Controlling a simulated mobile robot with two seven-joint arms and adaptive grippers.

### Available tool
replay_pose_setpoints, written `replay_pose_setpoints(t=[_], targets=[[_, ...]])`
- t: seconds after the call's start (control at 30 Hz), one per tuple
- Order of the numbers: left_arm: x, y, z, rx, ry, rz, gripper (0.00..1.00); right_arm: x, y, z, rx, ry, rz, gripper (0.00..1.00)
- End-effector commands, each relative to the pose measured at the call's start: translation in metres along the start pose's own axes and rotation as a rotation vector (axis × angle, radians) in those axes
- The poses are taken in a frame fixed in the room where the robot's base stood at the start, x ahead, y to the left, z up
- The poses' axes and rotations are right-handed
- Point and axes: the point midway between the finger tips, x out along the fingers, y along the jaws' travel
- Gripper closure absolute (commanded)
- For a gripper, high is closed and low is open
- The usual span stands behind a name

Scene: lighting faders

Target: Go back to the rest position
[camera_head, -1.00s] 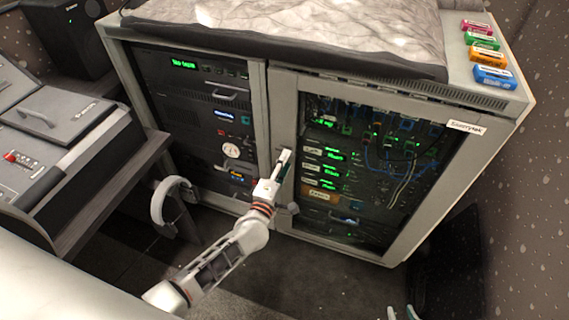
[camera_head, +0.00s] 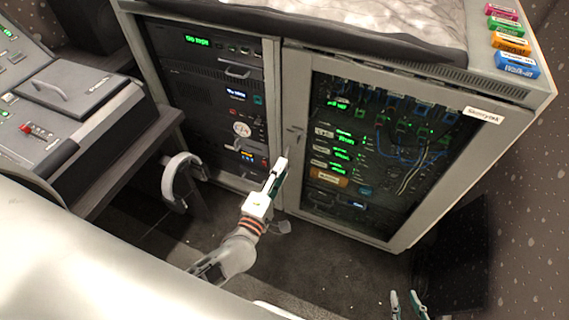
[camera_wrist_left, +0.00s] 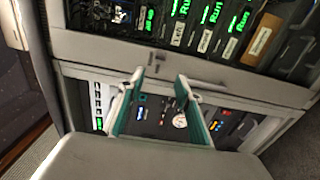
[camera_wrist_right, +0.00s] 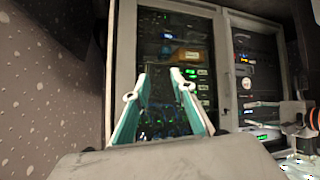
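My left gripper (camera_head: 272,181) is in front of the equipment cabinet, near the post between its two doors. In the left wrist view its two fingers (camera_wrist_left: 158,88) stand apart with nothing between them. My right gripper (camera_head: 408,303) shows only its fingertips at the bottom edge of the head view. In the right wrist view its fingers (camera_wrist_right: 160,88) are apart and empty, facing the cabinet from some distance.
The grey cabinet (camera_head: 290,110) holds racks with green displays behind its doors. Colored labelled boxes, including a blue one (camera_head: 516,64), sit on top. A fader console (camera_head: 75,105) stands on a desk at the left. A headset-like arc (camera_head: 176,180) hangs beside the desk. Dark floor lies in front.

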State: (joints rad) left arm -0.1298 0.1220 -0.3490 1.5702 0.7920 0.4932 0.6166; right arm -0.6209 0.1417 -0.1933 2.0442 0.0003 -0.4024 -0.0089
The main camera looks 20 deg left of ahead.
Motion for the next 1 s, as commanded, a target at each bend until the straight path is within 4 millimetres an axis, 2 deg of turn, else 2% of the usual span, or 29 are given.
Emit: replay_pose_setpoints(t=[0.57,0.67,0.77,0.9,1.0], targets=[[-0.003,0.0,0.0,0.0,0.0,-0.001,0.65,0.0,0.0,0.0,0.0,0.0,0.001,0.75],[-0.008,0.003,0.005,0.049,-0.022,-0.006,0.65,-0.001,0.002,-0.005,0.0,0.006,0.003,0.75],[-0.028,0.008,0.02,0.236,-0.099,-0.029,0.65,-0.004,0.005,-0.017,0.003,0.02,0.006,0.75],[-0.08,0.004,0.043,0.707,-0.278,-0.091,0.65,-0.011,0.008,-0.038,0.016,0.043,0.006,0.75],[-0.123,-0.008,0.044,1.064,-0.412,-0.151,0.65,-0.015,0.004,-0.041,0.027,0.037,-0.003,0.75]])
